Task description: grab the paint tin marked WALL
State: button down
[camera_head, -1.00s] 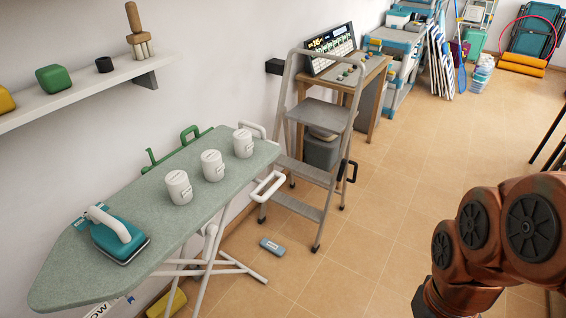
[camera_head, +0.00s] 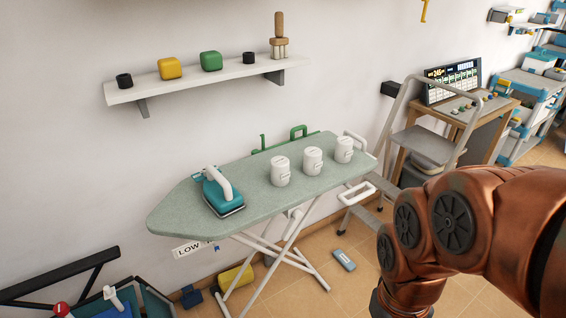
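Three white lidded tins stand upright in a row on the green ironing board (camera_head: 235,184): a left tin (camera_head: 280,171), a middle tin (camera_head: 312,161) and a right tin (camera_head: 344,150). Each has a small label on its front, too small to read, so I cannot tell which is marked WALL. My copper-coloured arm (camera_head: 470,225) fills the lower right, to the right of the board and apart from the tins. My gripper is out of the picture.
A teal iron (camera_head: 220,194) stands on the board's left part. A wall shelf (camera_head: 205,83) above holds small blocks, cups and a wooden item. A step ladder (camera_head: 432,146) and a desk (camera_head: 500,115) stand right of the board. A dark-framed bin (camera_head: 90,300) is at lower left.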

aim_at(312, 164)
jog(key=u, duration=2.55)
jog(key=k, duration=0.9)
jog(key=z, duration=1)
jog(key=i, duration=0.5)
jog(key=u, duration=0.05)
